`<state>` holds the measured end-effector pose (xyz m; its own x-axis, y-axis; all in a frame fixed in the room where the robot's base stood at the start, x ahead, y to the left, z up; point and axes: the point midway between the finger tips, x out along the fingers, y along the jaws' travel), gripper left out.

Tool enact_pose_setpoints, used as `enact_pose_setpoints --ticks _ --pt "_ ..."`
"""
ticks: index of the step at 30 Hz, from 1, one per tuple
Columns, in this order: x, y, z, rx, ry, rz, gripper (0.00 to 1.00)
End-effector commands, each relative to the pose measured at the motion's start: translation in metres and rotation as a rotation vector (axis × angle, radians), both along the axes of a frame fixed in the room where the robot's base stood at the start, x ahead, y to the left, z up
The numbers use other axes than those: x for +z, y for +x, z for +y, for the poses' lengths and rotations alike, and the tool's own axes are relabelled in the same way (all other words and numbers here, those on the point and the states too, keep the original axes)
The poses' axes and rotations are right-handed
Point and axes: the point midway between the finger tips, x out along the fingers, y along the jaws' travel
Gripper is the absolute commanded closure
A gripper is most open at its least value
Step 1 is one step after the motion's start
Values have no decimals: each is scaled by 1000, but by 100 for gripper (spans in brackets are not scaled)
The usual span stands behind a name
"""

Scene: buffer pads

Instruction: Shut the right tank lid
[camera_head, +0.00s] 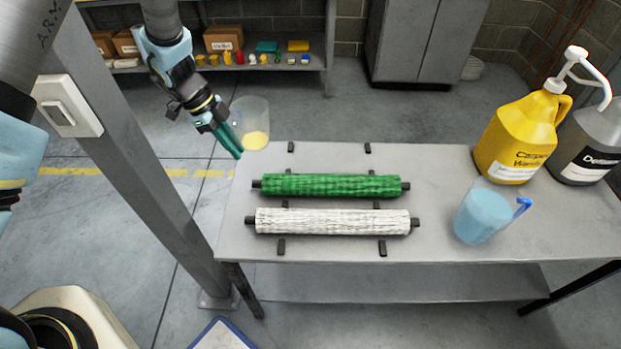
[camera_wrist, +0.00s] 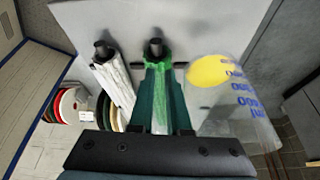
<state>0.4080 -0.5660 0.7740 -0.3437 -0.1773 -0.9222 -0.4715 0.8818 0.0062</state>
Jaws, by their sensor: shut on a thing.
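No tank or tank lid can be made out in either view. My gripper (camera_head: 238,153) is at the back left corner of the table, with its dark green fingers (camera_wrist: 158,90) close together. A clear measuring jug (camera_head: 249,112) with yellow liquid at its bottom is right against the fingers, and its wall with blue marks (camera_wrist: 235,100) fills the right of the wrist view. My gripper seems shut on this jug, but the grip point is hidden. I cannot tell whether the jug touches the table.
The grey table (camera_head: 430,170) bears a green roller (camera_head: 330,186), a white roller (camera_head: 330,222), a jug of blue liquid (camera_head: 480,215), a yellow bottle (camera_head: 520,135) and a grey bottle (camera_head: 585,145). A grey post (camera_head: 150,180) stands at left.

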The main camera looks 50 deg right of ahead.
Motion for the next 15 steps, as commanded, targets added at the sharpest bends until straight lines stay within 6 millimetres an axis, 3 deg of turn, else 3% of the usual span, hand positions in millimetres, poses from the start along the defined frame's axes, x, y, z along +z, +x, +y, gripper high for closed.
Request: enact_pose_setpoints --ticks 5,15 --pt "-4 0 0 -1 1 2 100" --pt "-57 0 0 0 1 2 100"
